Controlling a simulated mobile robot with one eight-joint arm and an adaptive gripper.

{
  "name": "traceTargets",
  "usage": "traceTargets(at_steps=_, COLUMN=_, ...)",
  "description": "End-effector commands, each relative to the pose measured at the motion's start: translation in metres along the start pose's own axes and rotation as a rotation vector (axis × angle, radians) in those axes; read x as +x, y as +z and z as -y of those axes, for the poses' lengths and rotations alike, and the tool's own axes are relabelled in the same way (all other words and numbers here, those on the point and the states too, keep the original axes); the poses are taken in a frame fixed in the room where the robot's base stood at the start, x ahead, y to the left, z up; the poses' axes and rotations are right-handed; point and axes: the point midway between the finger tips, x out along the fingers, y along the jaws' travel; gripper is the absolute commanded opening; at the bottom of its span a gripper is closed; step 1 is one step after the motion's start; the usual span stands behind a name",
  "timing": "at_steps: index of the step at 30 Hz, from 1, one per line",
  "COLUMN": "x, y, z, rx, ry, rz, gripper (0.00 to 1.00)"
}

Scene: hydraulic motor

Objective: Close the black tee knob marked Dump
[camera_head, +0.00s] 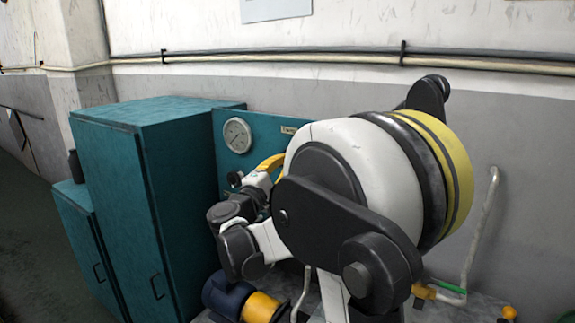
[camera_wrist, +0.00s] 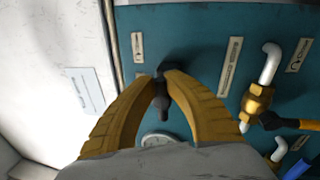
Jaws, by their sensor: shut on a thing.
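A black tee knob (camera_wrist: 163,103) stands out from the teal panel (camera_wrist: 195,45) in the wrist view. My gripper (camera_wrist: 161,79) has its two yellow fingers closed on the knob, one on each side. Part of the knob is hidden by the fingertips. Small label plates are on the panel, but their lettering is too small to read, so I cannot tell which one says Dump. In the head view my gripper (camera_head: 270,165) is at the front of the panel (camera_head: 228,158); my arm hides the knob it holds there.
A round gauge (camera_head: 237,135) is on the panel, left of my gripper. A tall teal cabinet (camera_head: 180,200) stands left of the panel. A blue-and-yellow motor (camera_head: 228,297) sits below.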

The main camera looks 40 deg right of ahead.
Motion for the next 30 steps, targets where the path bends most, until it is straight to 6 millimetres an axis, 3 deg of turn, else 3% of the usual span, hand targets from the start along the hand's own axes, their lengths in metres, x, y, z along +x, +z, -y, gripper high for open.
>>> traceTargets(at_steps=12, x=-0.0011, y=-0.0021, z=0.0036, rx=0.172, ry=-0.001, rz=0.031, gripper=0.0)
traceTargets(at_steps=28, x=-0.0011, y=-0.0029, z=0.0033, rx=0.192, ry=-0.001, rz=0.033, gripper=0.0)
traceTargets(at_steps=29, x=-0.0011, y=-0.0029, z=0.0032, rx=0.192, ry=-0.001, rz=0.033, gripper=0.19)
traceTargets(at_steps=30, x=-0.001, y=-0.0029, z=0.0032, rx=0.192, ry=0.0, rz=0.033, gripper=0.31)
